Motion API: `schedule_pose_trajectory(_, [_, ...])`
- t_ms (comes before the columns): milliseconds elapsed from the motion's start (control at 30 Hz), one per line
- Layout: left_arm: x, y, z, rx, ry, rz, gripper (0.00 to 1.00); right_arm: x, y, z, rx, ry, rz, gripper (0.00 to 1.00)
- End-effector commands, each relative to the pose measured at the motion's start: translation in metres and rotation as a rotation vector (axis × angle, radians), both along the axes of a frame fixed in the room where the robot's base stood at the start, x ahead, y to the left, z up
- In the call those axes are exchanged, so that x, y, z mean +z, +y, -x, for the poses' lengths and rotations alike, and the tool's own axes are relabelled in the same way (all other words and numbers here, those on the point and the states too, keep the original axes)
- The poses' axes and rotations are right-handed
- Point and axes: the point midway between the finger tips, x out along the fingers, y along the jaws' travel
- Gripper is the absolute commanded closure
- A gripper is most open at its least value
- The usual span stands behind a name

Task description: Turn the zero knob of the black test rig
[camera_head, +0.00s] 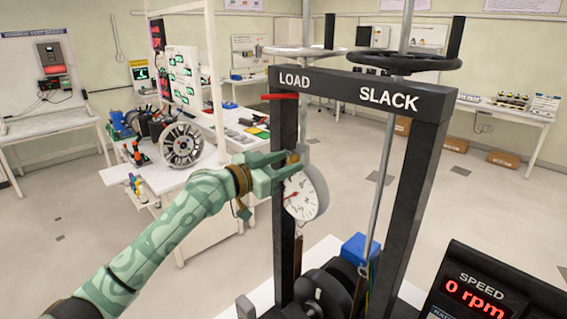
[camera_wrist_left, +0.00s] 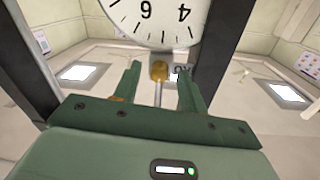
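The black test rig (camera_head: 417,160) stands at centre right, with LOAD and SLACK lettered on its crossbar. A round white dial gauge (camera_head: 306,194) with a red needle hangs inside its frame; it fills the top of the left wrist view (camera_wrist_left: 160,15). A small brass knob (camera_wrist_left: 158,71), which looks like the zero knob, sits at the dial's edge on a thin rod. My left gripper (camera_head: 293,164) is open at the top of the dial. In the left wrist view its fingers stand either side of the knob, with gaps visible. My right gripper is out of view.
A grey handwheel (camera_head: 305,52) and a black handwheel (camera_head: 404,62) sit above the crossbar. A red lever (camera_head: 280,96) sticks out near LOAD. A speed display (camera_head: 480,294) reads 0 rpm at lower right. A white bench (camera_head: 165,175) with wheels stands behind my arm.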

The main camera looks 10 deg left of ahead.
Motion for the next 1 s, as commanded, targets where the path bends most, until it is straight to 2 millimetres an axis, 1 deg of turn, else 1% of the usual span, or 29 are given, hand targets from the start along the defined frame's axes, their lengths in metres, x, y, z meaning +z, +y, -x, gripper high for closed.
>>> schedule_pose_trajectory(33, [0.000,0.000,0.000,0.000,0.000,0.000,0.69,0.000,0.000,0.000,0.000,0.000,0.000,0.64])
schedule_pose_trajectory(133, [0.000,0.000,0.000,0.000,0.000,0.000,0.97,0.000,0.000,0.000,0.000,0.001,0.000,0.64])
schedule_pose_trajectory(167, [0.000,0.000,0.000,0.000,0.000,0.000,1.00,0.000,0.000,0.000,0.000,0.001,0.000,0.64])
schedule_pose_trajectory(267, [0.000,0.000,0.000,0.000,0.002,0.002,1.00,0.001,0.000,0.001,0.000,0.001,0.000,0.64])
schedule_pose_trajectory(433, [0.002,0.000,0.000,0.000,0.074,0.107,1.00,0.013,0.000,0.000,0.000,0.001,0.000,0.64])
schedule_pose_trajectory(700, [0.000,0.000,0.000,0.000,0.086,0.128,1.00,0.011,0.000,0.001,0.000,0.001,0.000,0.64])
schedule_pose_trajectory(733, [0.000,0.000,0.000,-0.001,0.084,0.128,0.74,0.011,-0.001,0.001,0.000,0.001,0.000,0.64])
schedule_pose_trajectory(800, [0.000,0.000,0.000,-0.001,0.084,0.128,0.58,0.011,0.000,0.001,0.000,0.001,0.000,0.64])
schedule_pose_trajectory(1000, [0.000,0.000,0.000,-0.001,0.084,0.128,0.58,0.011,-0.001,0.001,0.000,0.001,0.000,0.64])
